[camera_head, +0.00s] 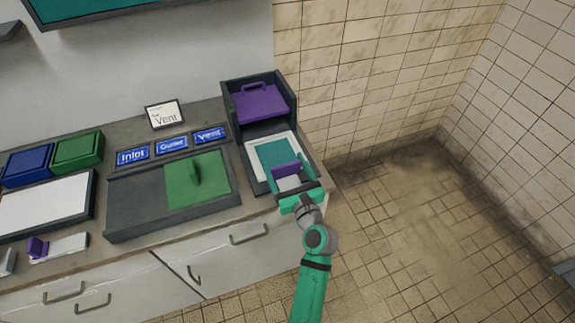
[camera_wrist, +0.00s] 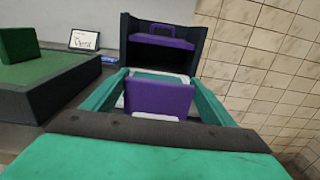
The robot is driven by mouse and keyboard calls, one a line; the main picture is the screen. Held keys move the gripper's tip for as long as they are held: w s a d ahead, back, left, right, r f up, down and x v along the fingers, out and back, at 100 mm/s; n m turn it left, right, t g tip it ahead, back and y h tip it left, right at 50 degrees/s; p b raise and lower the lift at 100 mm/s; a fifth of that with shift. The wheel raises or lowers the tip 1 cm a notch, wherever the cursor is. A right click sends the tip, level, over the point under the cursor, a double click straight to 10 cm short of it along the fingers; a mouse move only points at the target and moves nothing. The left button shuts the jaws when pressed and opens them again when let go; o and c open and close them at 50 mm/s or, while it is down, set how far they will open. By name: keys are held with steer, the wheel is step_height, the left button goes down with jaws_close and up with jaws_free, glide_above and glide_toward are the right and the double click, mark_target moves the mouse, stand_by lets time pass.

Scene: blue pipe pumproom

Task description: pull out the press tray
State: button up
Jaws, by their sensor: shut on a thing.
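The press is a dark open-fronted housing (camera_head: 229,92) at the right end of the counter, with a purple plate (camera_head: 262,104) and handle in its upper part. The press tray (camera_head: 292,146) is a pale-edged tray with a teal surface, lying in front of and below the purple plate. My gripper (camera_head: 287,180) is at the tray's front, shut on a purple handle (camera_wrist: 160,98) between its two teal fingers. The purple plate and its handle (camera_wrist: 162,40) also show behind in the wrist view.
Left of the press are a dark box with a green sliding lid (camera_head: 205,180), blue labels (camera_head: 171,144) and a "Vent" card (camera_head: 165,115). Blue and green bins (camera_head: 77,150) stand farther left.

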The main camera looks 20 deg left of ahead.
steer(key=o, duration=1.5)
steer(key=v, duration=1)
steer(key=shift+s+d, duration=0.25)
steer(key=shift+s, duration=0.05)
steer(key=s+d+f+n+h, duration=0.4)
steer(key=s+f+n, duration=0.2)
steer(key=s, duration=0.2)
steer(key=s+d+f+n+h, duration=0.4)
steer(key=s+d+f+n, duration=0.15)
steer(key=s, duration=0.25)
steer(key=s+r+n+h, duration=0.1)
steer(key=s+r+n, duration=0.2)
steer(key=s+n, duration=0.5)
steer(key=s+r+n+h, duration=0.1)
steer(key=s+r+n, duration=0.2)
steer(key=s+n, duration=0.6)
steer(key=shift+s+t+h, duration=0.3)
steer(key=shift+s+t, duration=0.05)
steer(key=shift+t, duration=0.05)
